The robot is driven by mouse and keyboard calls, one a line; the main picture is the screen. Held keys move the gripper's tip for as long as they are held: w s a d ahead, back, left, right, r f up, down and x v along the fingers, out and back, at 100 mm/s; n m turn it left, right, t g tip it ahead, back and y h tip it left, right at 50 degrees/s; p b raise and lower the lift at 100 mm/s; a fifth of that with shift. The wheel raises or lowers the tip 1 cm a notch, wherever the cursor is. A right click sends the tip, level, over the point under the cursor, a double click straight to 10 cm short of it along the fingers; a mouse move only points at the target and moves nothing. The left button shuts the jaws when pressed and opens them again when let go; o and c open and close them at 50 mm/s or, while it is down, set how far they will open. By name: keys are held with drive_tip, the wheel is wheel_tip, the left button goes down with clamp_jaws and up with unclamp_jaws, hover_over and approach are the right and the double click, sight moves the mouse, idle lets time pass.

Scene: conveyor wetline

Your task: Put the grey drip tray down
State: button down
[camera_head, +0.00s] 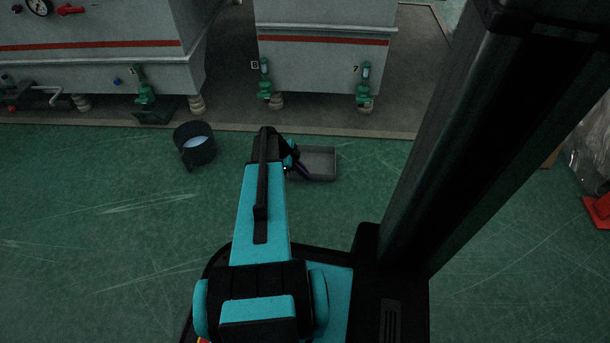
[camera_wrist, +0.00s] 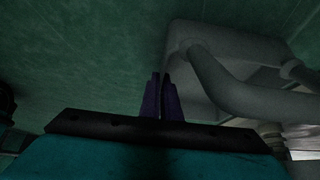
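The grey drip tray (camera_head: 318,165) is a shallow rectangular tray, seen in the head view just right of my gripper (camera_head: 301,171), in front of the tank marked 7. In the wrist view, my gripper (camera_wrist: 161,97) has its two purple fingers close together with a thin dark slit between them. A large grey shape with a rounded corner, which looks like the tray (camera_wrist: 182,78), runs up and right from the fingertips. The fingers appear shut on its left wall. The contact is dark and partly hidden. I cannot tell whether the tray's underside touches the floor.
A dark bucket (camera_head: 195,145) with pale liquid stands left of my arm. Grey tanks (camera_head: 325,60) with green valves (camera_head: 364,88) stand behind on a dark plinth. An orange cone (camera_head: 598,209) is at the far right. Green floor (camera_head: 110,215) is clear at left.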

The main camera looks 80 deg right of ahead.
drive_tip(key=c, duration=2)
unclamp_jaws()
drive_tip(key=p+v, duration=0.5)
drive_tip(key=v, duration=0.6)
drive_tip(key=shift+s, duration=0.1)
drive_tip(key=shift+w+r, duration=0.35)
drive_tip(key=shift+r, duration=0.15)
